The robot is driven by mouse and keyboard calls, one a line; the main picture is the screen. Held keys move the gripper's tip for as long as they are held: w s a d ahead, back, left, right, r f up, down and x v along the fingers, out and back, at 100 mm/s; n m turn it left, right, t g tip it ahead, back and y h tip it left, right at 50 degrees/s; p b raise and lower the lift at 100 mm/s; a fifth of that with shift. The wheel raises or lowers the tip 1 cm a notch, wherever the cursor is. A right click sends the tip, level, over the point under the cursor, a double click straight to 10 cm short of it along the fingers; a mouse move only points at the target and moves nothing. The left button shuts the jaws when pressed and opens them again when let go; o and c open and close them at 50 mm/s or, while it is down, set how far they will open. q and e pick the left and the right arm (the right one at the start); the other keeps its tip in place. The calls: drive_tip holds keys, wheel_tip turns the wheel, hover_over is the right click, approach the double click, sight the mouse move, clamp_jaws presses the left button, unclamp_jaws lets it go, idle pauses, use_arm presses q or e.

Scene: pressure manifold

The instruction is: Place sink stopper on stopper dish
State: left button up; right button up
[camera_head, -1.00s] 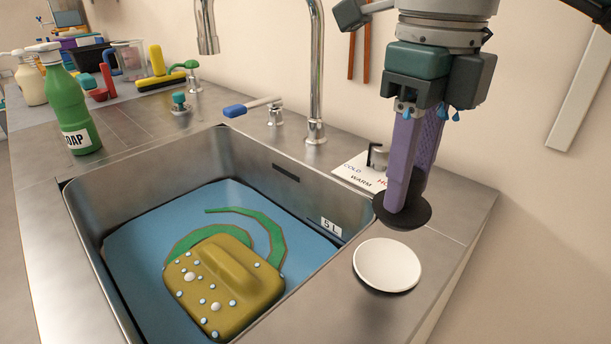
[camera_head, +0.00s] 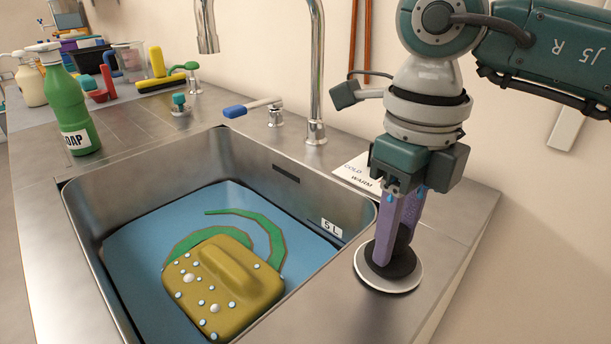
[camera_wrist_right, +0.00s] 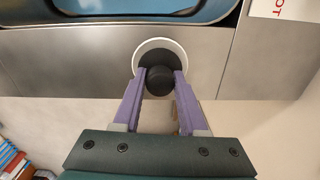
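The sink stopper (camera_head: 408,268) is a black disc with a knob. It lies flat over the white round stopper dish (camera_head: 388,288) at the right of the sink; it rests on the dish or is very close above it. My right gripper (camera_head: 393,258) points down with its purple fingers on the knob. In the right wrist view, the stopper knob (camera_wrist_right: 160,82) sits between the two fingertips (camera_wrist_right: 160,74), which appear to touch its sides. The dish rim (camera_wrist_right: 160,42) shows around the black disc there. My left gripper is not in view.
The steel sink (camera_head: 175,160) holds blue water and a yellow sponge-like block (camera_head: 225,285). A faucet (camera_head: 316,90) and blue-tipped lever (camera_head: 250,106) stand behind it. A green soap bottle (camera_head: 73,110) stands at left. A white temperature label (camera_head: 355,172) lies behind the gripper.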

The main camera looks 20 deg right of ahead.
drive_tip(key=o, duration=0.4)
drive_tip(key=shift+c, duration=0.2)
